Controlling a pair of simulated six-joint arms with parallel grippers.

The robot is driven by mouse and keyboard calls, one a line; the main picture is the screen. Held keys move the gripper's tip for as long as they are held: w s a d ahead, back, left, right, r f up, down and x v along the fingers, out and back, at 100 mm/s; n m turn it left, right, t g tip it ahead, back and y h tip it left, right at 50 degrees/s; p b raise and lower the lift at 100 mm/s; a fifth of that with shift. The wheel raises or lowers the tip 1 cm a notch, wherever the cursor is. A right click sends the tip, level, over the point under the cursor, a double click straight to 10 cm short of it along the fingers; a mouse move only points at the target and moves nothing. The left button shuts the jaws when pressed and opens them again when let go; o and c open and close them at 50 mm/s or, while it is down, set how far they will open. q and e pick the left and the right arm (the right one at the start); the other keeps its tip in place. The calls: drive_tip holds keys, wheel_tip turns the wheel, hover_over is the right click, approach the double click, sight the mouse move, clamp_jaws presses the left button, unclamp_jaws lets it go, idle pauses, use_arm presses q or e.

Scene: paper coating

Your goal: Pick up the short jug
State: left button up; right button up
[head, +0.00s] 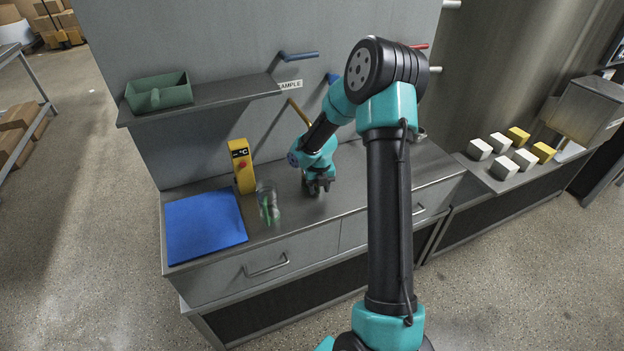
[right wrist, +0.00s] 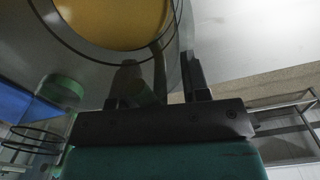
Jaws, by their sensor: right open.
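My right gripper (head: 318,187) is low over the grey counter, pointing down, right of a clear glass. In the right wrist view its two dark fingers (right wrist: 158,88) stand apart. Just beyond them is a large round vessel with a grey rim and a yellow inside (right wrist: 112,18), cut off by the top edge. It may be the short jug; I cannot tell for sure. A narrow grey upright part shows between the fingers, and I cannot tell whether it is a handle. No jug shows clearly in the head view, where my arm hides part of the counter. My left gripper is not in view.
The clear glass (head: 268,203) with something green in it stands left of the gripper. A yellow meter (head: 242,167) and a blue mat (head: 203,224) are further left. A shelf (head: 200,104) with a green bin (head: 159,92) hangs above. Pale and yellow blocks (head: 517,157) lie right.

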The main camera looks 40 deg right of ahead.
drive_tip(key=shift+c, duration=0.2)
clamp_jaws()
idle(0.6)
drive_tip(key=shift+r, duration=0.8)
wheel_tip(320, 180, up, 2)
drive_tip(key=s+a+r, duration=0.1)
drive_tip(key=s+a, duration=0.9)
drive_tip(key=a, duration=0.2)
drive_tip(key=shift+s+r, duration=0.2)
drive_tip(key=shift+s, duration=0.05)
